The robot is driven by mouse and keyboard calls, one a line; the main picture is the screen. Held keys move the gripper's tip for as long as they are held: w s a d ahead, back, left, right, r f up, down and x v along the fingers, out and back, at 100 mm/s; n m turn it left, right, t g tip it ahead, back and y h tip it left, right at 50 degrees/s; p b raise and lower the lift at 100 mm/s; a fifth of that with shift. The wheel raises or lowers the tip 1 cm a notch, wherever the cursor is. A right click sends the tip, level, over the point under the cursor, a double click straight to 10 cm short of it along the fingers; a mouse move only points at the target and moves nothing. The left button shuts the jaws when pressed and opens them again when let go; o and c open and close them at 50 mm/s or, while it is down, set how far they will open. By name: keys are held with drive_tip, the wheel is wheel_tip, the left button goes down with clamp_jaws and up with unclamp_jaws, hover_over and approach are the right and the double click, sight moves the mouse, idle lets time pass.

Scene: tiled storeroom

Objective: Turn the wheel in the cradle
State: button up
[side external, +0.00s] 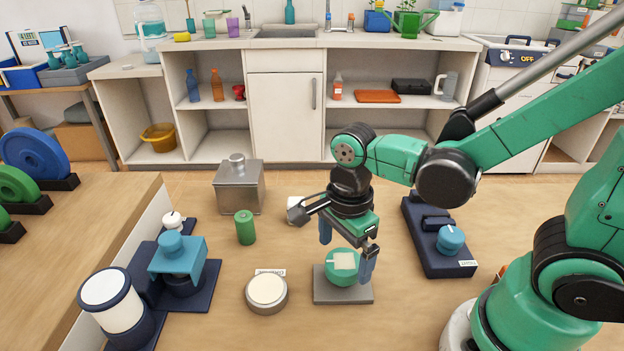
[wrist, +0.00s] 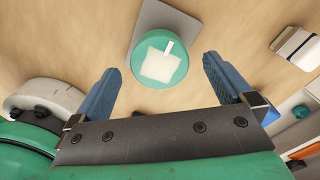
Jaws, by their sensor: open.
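A green wheel (side external: 341,274) with a cream square on its face sits on a grey plate (side external: 345,297), which seems to be the cradle. In the wrist view the wheel (wrist: 153,80) shows the cream square and a short white mark near its upper right edge. The grey plate (wrist: 148,14) shows behind it. My gripper (side external: 346,250) is open above the wheel, its two blue fingers apart. In the wrist view the gripper (wrist: 161,74) has a finger on either side of the wheel, with clear gaps. I cannot tell how far below the fingertips the wheel lies.
A round cream-topped disc (side external: 266,291) lies left of the plate. A green cylinder (side external: 245,227) and a metal box (side external: 239,187) stand behind it. A dark blue device with a blue knob (side external: 451,238) is at the right. Blue fixtures (side external: 178,257) stand at the left.

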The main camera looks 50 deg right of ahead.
drive_tip(key=shift+f, duration=0.8)
drive_tip(key=c, duration=1.2)
drive_tip(key=shift+c, duration=0.2)
